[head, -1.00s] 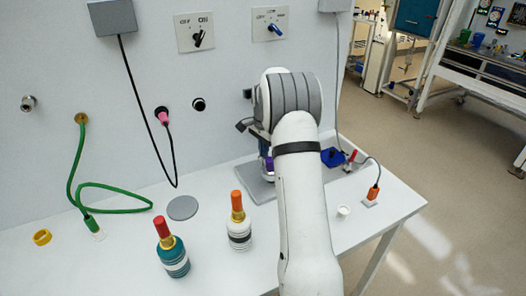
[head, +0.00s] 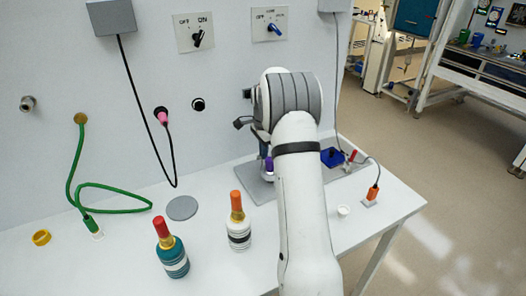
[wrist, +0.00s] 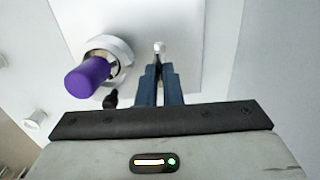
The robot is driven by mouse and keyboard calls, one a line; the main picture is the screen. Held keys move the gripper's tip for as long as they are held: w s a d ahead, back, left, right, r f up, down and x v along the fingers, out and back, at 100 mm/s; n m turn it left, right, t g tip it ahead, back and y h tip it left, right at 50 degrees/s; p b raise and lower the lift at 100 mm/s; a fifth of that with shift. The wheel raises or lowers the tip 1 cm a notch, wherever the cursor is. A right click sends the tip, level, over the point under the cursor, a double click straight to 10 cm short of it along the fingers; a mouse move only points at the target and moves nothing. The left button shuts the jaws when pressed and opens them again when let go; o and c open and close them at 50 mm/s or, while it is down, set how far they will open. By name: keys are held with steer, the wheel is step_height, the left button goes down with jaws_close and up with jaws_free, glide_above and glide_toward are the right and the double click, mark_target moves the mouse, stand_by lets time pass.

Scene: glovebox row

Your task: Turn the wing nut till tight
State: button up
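In the wrist view my gripper (wrist: 159,70) has its two dark blue fingers close together, pointing at a pale plate. A small whitish piece (wrist: 159,47) shows at the fingertips; it may be the wing nut, but its wings cannot be made out. I cannot tell whether the fingers touch it. A purple-capped part (wrist: 88,77) in a pale round collar (wrist: 122,50) stands left of the fingers, and a small black knob (wrist: 111,98) lies between. In the head view the purple cap (head: 268,164) shows beside my arm, above the grey plate (head: 252,183).
Two bottles, teal (head: 171,256) and white-and-black (head: 238,230), stand left of my arm. A green hose (head: 110,187) and black cable (head: 146,100) hang at the wall. A white cup (head: 343,210), orange connector (head: 371,196) and blue item (head: 332,157) are at right.

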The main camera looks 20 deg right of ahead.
steer(key=o, duration=0.4)
steer(key=shift+o, duration=0.2)
steer(key=shift+r, duration=0.1)
step_height(320, 180, up, 8)
steer(key=shift+f+b, duration=0.15)
steer(key=shift+b, duration=0.15)
stand_by(0.5)
